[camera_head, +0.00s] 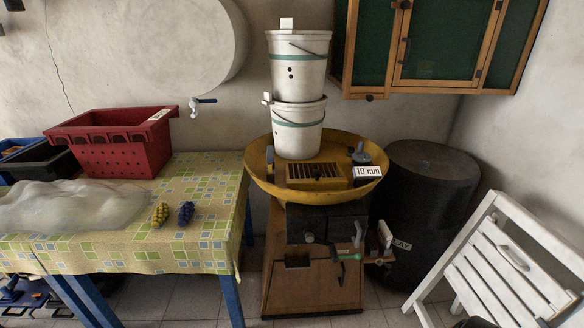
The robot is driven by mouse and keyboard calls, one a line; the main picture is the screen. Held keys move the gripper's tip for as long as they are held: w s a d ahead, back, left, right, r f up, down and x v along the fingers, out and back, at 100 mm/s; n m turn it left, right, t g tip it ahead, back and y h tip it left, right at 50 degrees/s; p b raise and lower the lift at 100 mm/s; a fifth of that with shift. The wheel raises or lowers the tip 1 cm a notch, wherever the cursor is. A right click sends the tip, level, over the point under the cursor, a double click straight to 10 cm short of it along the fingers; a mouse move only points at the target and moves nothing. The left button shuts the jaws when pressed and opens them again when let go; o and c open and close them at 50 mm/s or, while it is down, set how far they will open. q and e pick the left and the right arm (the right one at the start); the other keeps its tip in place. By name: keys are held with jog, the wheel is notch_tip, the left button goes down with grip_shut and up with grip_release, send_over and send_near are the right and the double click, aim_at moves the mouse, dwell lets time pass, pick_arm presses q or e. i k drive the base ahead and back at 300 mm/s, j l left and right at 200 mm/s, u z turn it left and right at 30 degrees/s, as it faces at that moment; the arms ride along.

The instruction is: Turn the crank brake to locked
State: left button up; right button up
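A mill-like machine stands in the middle of the head view, with a wooden base (312,287) and a dark block (328,220) under a wide yellow bowl (262,176). On its lower right front is a crank with a green grip (348,257) and a pale upright lever (358,234). I cannot tell which part is the brake, and no locked mark is readable. Neither of my grippers can be made out in this view.
Two stacked white buckets (298,65) stand in the bowl behind a "10 mm" sign (368,171). A table (205,165) with a red crate (120,158) is left. A black barrel (430,175) and white slatted chair (510,260) are right. Some tiled floor before the machine is clear.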

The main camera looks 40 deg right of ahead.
aim_at(358, 257)
jog(key=z, duration=0.4)
jog(key=l+z, duration=0.1)
jog(key=z, duration=0.65)
jog(key=l+z, duration=0.1)
jog(key=z, duration=0.3)
